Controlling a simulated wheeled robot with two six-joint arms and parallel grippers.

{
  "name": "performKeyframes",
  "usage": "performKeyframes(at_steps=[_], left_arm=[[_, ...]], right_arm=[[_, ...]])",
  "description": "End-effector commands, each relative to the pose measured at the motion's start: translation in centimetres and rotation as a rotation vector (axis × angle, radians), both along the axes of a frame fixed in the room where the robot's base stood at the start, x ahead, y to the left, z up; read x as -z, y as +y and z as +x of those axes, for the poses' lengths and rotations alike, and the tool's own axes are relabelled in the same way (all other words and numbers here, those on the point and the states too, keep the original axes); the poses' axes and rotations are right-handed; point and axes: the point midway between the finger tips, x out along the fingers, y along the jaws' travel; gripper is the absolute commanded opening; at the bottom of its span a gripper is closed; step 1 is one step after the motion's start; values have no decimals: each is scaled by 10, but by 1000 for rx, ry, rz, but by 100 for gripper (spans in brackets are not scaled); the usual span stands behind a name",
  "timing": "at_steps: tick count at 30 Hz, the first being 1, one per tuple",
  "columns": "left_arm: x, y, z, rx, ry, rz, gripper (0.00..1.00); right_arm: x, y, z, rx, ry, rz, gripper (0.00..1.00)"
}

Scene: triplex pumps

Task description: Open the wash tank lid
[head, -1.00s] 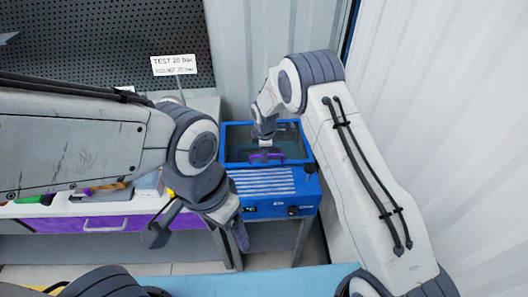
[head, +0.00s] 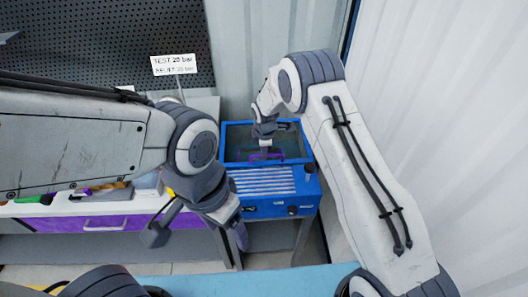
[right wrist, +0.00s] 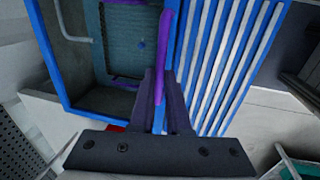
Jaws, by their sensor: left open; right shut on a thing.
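The blue wash tank (head: 280,210) stands in the middle of the head view, with a dark, see-into rear part and a ribbed white-and-blue panel (head: 262,182) in front. A purple handle bar (right wrist: 163,50) runs along the edge between them. My right gripper (head: 265,150) reaches down over the tank from above, shut on the purple handle; its fingers (right wrist: 160,100) straddle the bar in the right wrist view. Whether the rear part is bare or under a clear cover I cannot tell. My left gripper (head: 240,235) is open, in front of the tank's left side; its fingertips are partly hidden.
A bench with a purple drawer (head: 100,223) stands left of the tank, partly behind my left arm. A sign (head: 174,64) stands before the pegboard (head: 110,40). A corrugated wall (head: 440,100) closes the right side. A basket-like mesh (right wrist: 125,40) shows inside the tank.

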Motion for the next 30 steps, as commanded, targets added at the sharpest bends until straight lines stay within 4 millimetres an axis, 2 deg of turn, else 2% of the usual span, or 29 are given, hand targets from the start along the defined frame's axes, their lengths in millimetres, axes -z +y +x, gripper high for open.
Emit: performKeyframes(at_steps=[22,26,30], left_arm=[[-1,0,0,0,0,0,76],[-2,0,0,0,0,0,76],[-5,0,0,1,0,0,76]], right_arm=[[-3,0,1,0,-2,1,0],[-11,0,4,0,-2,1,0],[-30,1,11,1,-8,2,0]])
